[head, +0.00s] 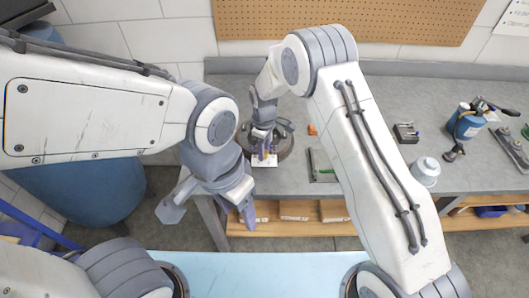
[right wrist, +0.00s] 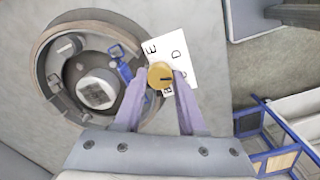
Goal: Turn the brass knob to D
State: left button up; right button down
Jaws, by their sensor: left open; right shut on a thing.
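The brass knob (right wrist: 160,76) sits between my right gripper's fingertips in the right wrist view. A dark mark on its face points roughly right, below the letter D; I cannot tell exactly which letter it meets. The white lettered plate (right wrist: 182,50) lies around the knob, with E and D clear and the letters lower down partly hidden. My right gripper (right wrist: 158,88) is shut on the knob. In the head view the plate (head: 264,162) shows under the right gripper (head: 263,151), near the bench's front edge. My left gripper (head: 210,217) is open and empty in front of the bench.
A round metal ring fixture (right wrist: 48,45) with blue-handled clamps stands close beside the plate. Farther right on the bench (head: 385,95) are a white cup-like container (head: 425,171) and a blue torch canister (head: 466,122). A wooden shelf (head: 335,211) runs below.

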jog(key=n+b, duration=0.1)
jog(key=n, duration=0.3)
jog(key=shift+n, duration=0.3)
jog(key=shift+n+b, duration=0.7)
jog(key=shift+n, duration=1.6)
jog(key=shift+r, duration=0.1)
jog(key=c, duration=0.5)
grip_release()
notch_tip(320, 180, up, 10)
jog(key=b, duration=0.2)
jog(key=shift+r, duration=0.2)
